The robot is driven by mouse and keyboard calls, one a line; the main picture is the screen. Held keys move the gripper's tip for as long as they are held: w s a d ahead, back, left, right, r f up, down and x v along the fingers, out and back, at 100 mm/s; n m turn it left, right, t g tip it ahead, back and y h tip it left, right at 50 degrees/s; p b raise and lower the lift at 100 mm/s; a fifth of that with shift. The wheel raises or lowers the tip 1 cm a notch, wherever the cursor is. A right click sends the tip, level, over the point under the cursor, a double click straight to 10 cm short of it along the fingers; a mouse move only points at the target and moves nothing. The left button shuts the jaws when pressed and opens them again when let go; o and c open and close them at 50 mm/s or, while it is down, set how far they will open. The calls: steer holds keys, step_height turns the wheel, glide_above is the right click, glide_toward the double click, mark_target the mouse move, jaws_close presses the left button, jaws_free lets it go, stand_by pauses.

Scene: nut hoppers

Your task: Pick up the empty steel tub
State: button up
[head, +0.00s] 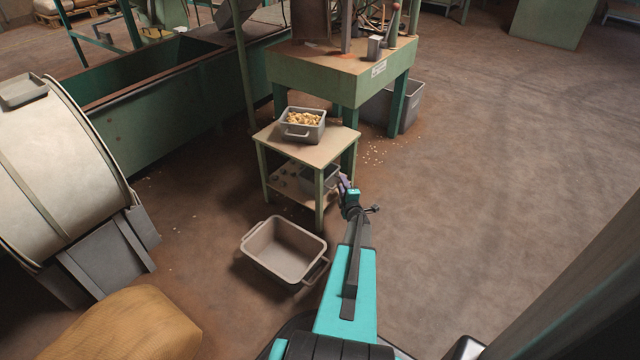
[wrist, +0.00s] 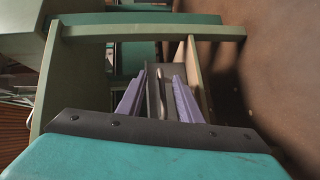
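A small grey steel tub (head: 312,181) sits on the lower shelf of a small stand, partly hidden by the stand's leg and my gripper; I cannot see its inside clearly. My gripper (head: 344,181) is at the right side of that shelf, close to this tub. In the wrist view, my gripper (wrist: 159,82) has its two purple fingers apart. A pale bar like a handle (wrist: 160,88) shows between them, in front of a grey tub wall (wrist: 174,72). Whether the fingers touch the handle cannot be told. A larger grey tub (head: 261,267), visibly empty, rests on the floor.
A grey tub of nuts (head: 302,132) stands on the stand's top (head: 335,141). The stand's frame (wrist: 150,31) passes close around my gripper. A green machine table (head: 330,70) and a grey bin (head: 411,108) stand behind. The floor to the right is open.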

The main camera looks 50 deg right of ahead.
steer(key=shift+b+x, duration=0.35)
steer(key=shift+x, duration=1.1)
steer(key=shift+a, duration=0.1)
jaws_close()
